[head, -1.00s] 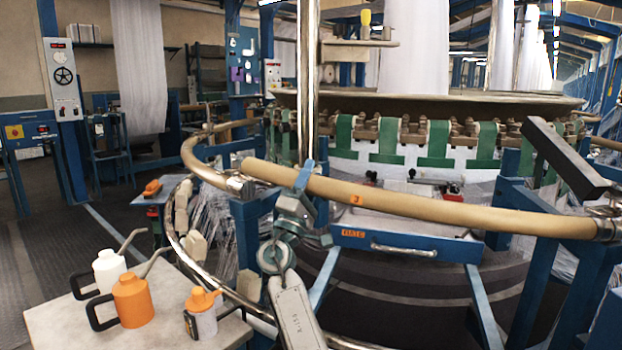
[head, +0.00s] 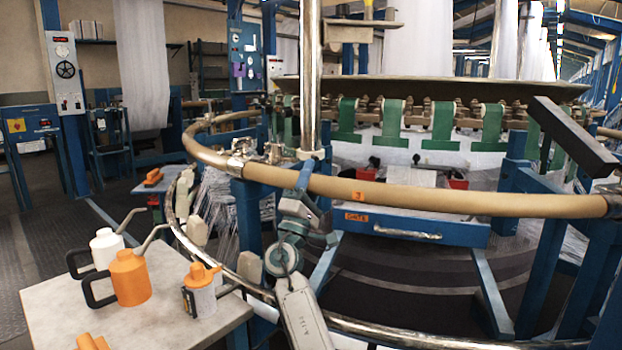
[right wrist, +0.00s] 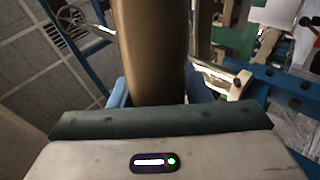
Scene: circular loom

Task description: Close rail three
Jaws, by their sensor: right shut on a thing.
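Rail three (head: 430,200) is a long tan bar with an orange "3" label, running across the middle of the head view. Its left end meets the metal fitting (head: 238,163) at the end of the fixed curved rail (head: 205,153), roughly in line with it. I cannot tell whether the joint is latched. Its right end sits at a metal bracket (head: 612,203). My right gripper (head: 304,178) is shut around the rail near its left end. In the right wrist view the rail (right wrist: 152,50) runs away from my palm, and the fingers are mostly hidden. My left gripper is not in view.
A table (head: 60,300) at lower left holds a white can (head: 106,250), an orange can (head: 130,278) and an orange-topped container (head: 202,292). A chrome post (head: 311,80) rises close behind my gripper.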

